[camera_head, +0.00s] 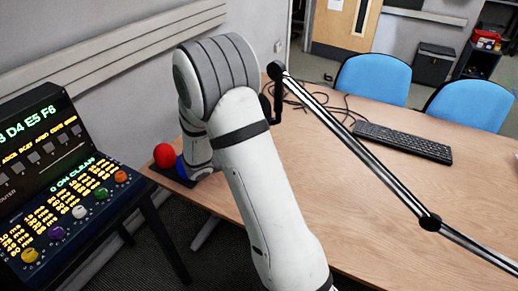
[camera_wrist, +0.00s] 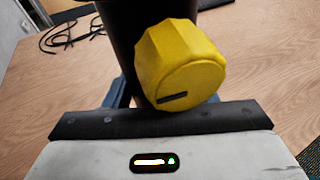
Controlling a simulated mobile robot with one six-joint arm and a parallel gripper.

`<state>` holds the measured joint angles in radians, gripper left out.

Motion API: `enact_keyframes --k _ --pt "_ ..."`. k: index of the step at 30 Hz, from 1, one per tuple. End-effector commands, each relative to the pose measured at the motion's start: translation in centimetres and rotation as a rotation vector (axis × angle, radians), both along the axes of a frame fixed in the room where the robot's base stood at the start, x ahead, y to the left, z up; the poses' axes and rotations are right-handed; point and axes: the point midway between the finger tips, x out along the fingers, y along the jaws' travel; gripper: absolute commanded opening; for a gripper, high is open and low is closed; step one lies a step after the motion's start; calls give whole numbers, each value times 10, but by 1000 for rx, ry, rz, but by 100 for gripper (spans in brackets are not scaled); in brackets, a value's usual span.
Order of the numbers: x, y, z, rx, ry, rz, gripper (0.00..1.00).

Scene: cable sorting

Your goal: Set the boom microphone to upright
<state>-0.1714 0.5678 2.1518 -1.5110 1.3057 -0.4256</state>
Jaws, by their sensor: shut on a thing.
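The boom microphone (camera_head: 350,140) is a long black and silver arm in the head view. It slants from a black joint at the upper middle, down past an elbow joint (camera_head: 430,222), to the right edge. A short black post hangs under its upper joint. In the wrist view a thick black post (camera_wrist: 125,40) with a faceted yellow knob (camera_wrist: 185,60) stands right in front of my gripper (camera_wrist: 162,100). My gripper is shut on this black part of the boom; its fingers are mostly hidden behind the knob and post. My arm hides the gripper in the head view.
The wooden table (camera_head: 330,205) carries a black keyboard (camera_head: 402,142) and loose black cables (camera_head: 325,105). Red (camera_head: 165,155) and blue balls sit at its left end. A control console (camera_head: 60,190) stands at left. Blue chairs (camera_head: 375,78) stand behind the table.

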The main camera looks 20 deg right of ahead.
Motion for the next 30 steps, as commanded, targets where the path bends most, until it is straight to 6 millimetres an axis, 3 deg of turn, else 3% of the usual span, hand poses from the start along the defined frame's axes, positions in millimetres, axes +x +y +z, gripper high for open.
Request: enact_keyframes --k 5,6,14,23,30 --pt "3 1 1 4 -10 4 10" --pt "3 1 1 4 -10 4 52" --pt "2 1 1 2 -6 3 73" --pt "0 5 1 2 -5 3 73" --pt "-7 41 11 2 -6 7 73"
